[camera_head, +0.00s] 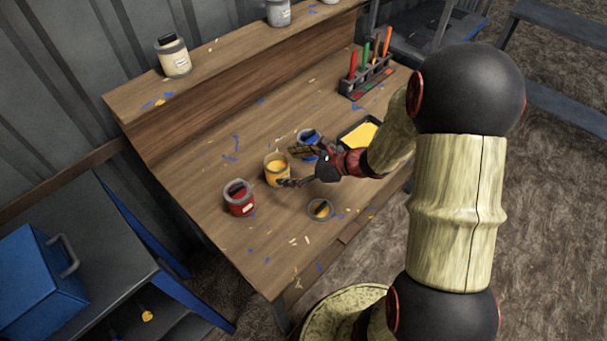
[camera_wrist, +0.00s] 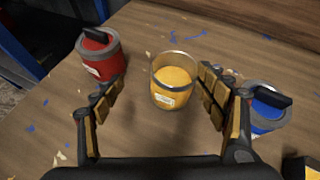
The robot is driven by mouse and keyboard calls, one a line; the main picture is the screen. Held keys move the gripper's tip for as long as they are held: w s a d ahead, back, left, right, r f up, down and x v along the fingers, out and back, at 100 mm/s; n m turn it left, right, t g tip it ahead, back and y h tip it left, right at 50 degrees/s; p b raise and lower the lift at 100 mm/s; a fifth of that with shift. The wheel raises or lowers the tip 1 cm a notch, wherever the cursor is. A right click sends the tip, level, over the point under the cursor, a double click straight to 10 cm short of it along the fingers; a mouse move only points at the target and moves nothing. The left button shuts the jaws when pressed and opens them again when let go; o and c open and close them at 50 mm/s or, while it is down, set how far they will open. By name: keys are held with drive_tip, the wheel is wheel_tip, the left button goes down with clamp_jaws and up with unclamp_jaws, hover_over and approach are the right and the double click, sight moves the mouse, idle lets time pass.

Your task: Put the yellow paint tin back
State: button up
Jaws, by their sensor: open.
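The yellow paint tin (camera_head: 277,169) stands upright on the wooden bench, its top open and yellow paint showing. In the wrist view the yellow tin (camera_wrist: 175,82) sits between and just beyond my spread fingers. My gripper (camera_head: 287,167) is open and empty, reaching in from the right close to the tin. It also shows in the wrist view (camera_wrist: 162,95). I cannot tell whether a finger touches the tin. A round lid with a yellow centre (camera_head: 320,209) lies on the bench in front.
A lidded red tin (camera_head: 239,198) stands left of the yellow one, and a blue tin (camera_head: 309,143) stands close to my gripper. A tray of yellow paint (camera_head: 362,134) and a brush rack (camera_head: 366,78) are farther right. A pale tin (camera_head: 173,56) stands on the raised shelf (camera_head: 225,52).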

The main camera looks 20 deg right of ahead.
drive_tip(key=s+a+r+n+g, duration=0.5)
drive_tip(key=s+a+r+n, duration=0.6)
drive_tip(key=n, duration=0.3)
drive_tip(key=s+d+r+n+t+h, duration=0.1)
drive_tip(key=s+d+r+n+h, duration=0.7)
drive_tip(key=s+n, duration=0.4)
drive_tip(key=shift+s+d+r+t, duration=0.35)
drive_tip(key=shift+s+r+t, duration=0.05)
drive_tip(key=shift+s+r, duration=0.1)
